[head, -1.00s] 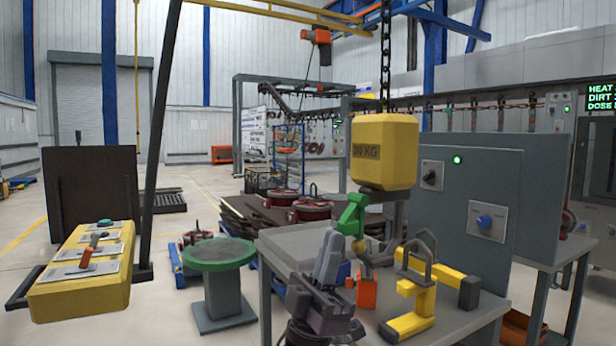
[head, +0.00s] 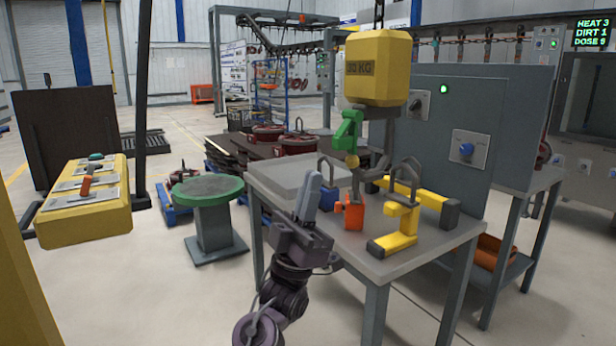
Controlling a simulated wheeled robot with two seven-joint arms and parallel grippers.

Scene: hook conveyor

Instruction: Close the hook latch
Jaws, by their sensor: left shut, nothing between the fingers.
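The hook (head: 382,150) hangs under the yellow hoist block (head: 377,68) above the grey table. Its green latch (head: 348,130) sits on the left side of the hook, slanting, with a small yellow ball (head: 352,161) at its lower end. I cannot tell for sure whether the latch touches the hook tip. My left gripper (head: 313,180) is shut and empty, with its fingers pointing up. It is in front of the table's left part, to the lower left of the latch and apart from it. My right gripper is not in view.
On the table (head: 345,262) stand a yellow frame with a shackle (head: 405,215), an orange block (head: 354,214) and a small blue piece with a shackle. A control panel (head: 465,110) stands behind. A green-topped stand (head: 207,190) and yellow control box (head: 85,205) are left.

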